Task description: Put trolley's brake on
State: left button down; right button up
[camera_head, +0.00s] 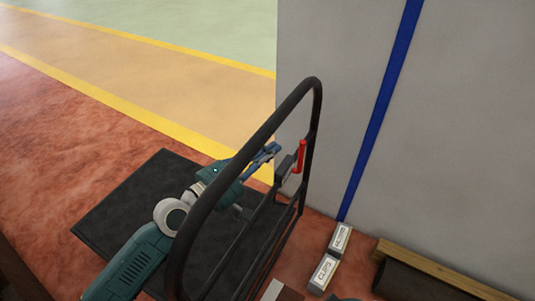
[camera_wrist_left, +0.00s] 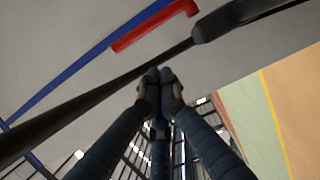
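The trolley has a flat dark platform (camera_head: 120,215) and a tall black tube handle (camera_head: 318,100). The red brake lever (camera_head: 301,157) sits on the handle's right upright, beside a dark grey block. It also shows as a red bar in the left wrist view (camera_wrist_left: 150,30), above the black tube (camera_wrist_left: 85,112). My left gripper (camera_head: 272,149) is a little left of the red lever, apart from it, with the arm reaching behind the near handle tube. In the left wrist view its fingertips (camera_wrist_left: 159,76) are together with nothing between them. My right gripper is not in view.
A grey wall (camera_head: 440,120) with a blue stripe stands close behind the handle. Two labelled boxes (camera_head: 325,273) and a wooden-edged container (camera_head: 430,270) are on the floor at right. Open floor (camera_head: 60,130) lies left of the trolley.

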pick_arm(q)
jog(key=x, duration=0.6)
jog(key=shift+d, duration=0.1)
jog(key=shift+s+d, duration=0.15)
jog(key=shift+d, duration=0.1)
jog(key=s+p, duration=0.1)
jog(key=s, duration=0.1)
jog(key=shift+s+a+r, duration=0.1)
jog(key=shift+s, duration=0.6)
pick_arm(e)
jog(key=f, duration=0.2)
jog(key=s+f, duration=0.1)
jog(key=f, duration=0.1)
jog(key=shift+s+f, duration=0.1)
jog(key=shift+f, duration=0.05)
